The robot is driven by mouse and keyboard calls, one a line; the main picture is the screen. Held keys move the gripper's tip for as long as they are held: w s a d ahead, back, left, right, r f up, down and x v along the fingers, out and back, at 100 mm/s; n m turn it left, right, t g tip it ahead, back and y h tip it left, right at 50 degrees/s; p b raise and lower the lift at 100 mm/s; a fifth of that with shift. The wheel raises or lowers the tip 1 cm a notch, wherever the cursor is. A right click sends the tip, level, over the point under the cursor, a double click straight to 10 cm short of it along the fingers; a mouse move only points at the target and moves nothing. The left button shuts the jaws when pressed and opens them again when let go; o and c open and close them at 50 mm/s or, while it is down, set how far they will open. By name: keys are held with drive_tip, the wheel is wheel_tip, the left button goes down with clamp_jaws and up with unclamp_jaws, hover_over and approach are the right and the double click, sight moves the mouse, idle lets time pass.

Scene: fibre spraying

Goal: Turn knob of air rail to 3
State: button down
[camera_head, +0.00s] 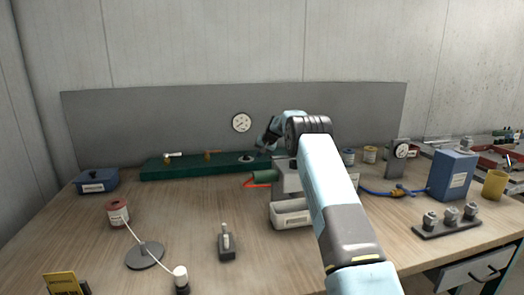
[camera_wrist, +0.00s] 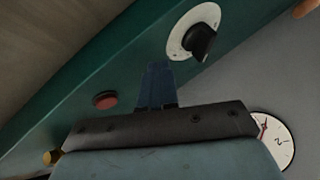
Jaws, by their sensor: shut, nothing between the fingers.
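The air rail is a long green box that runs along the back of the table (camera_head: 190,168), in front of the grey panel. It crosses the wrist view as a slanting green band (camera_wrist: 125,68). Its knob is a black pointer knob (camera_wrist: 201,42) on a round white dial with dark marks, too small to read. In the head view the knob (camera_head: 247,158) shows as a dark shape on the rail's top. My gripper (camera_wrist: 158,68) is shut and empty, its fingers together beside the dial and apart from the knob. In the head view the fingertips are not clear.
A red button (camera_wrist: 105,99) is on the rail. A round gauge (camera_head: 241,123) is on the panel behind and also shows in the wrist view (camera_wrist: 273,141). A grey machine with a green cylinder (camera_head: 264,176) stands close in front of the rail, under my arm.

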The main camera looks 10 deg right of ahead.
sight(252, 159)
drive_tip(key=shift+w+a, duration=0.3)
drive_tip(key=shift+a, duration=0.3)
drive_tip(key=shift+w+a, duration=0.25)
drive_tip(key=shift+a, duration=0.3)
drive_tip(key=shift+w+a, duration=0.3)
drive_tip(key=shift+a, duration=0.35)
